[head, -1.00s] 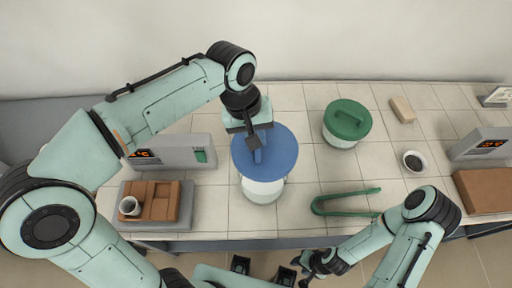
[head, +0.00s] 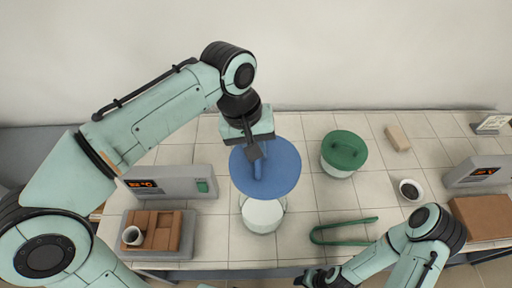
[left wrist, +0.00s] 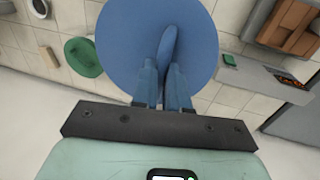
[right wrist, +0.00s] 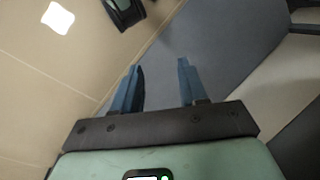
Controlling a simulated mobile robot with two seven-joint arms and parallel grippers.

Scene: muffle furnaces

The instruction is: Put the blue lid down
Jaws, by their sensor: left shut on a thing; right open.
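The blue lid (head: 284,168) is a round disc with an upright handle. It is held above the white-topped jar (head: 263,214), covering the jar's far part in the head view. My left gripper (head: 255,154) is shut on the lid's handle. The left wrist view also shows the blue lid (left wrist: 120,40) between and beyond the fingers (left wrist: 163,75). My right gripper (head: 316,279) is low at the front edge of the head view; its fingers (right wrist: 160,68) are open and empty in the right wrist view.
A jar with a green lid (head: 344,150) stands right of the blue lid. A furnace (head: 170,182) and a brick tray with a crucible (head: 132,236) are left. Tiles between are clear.

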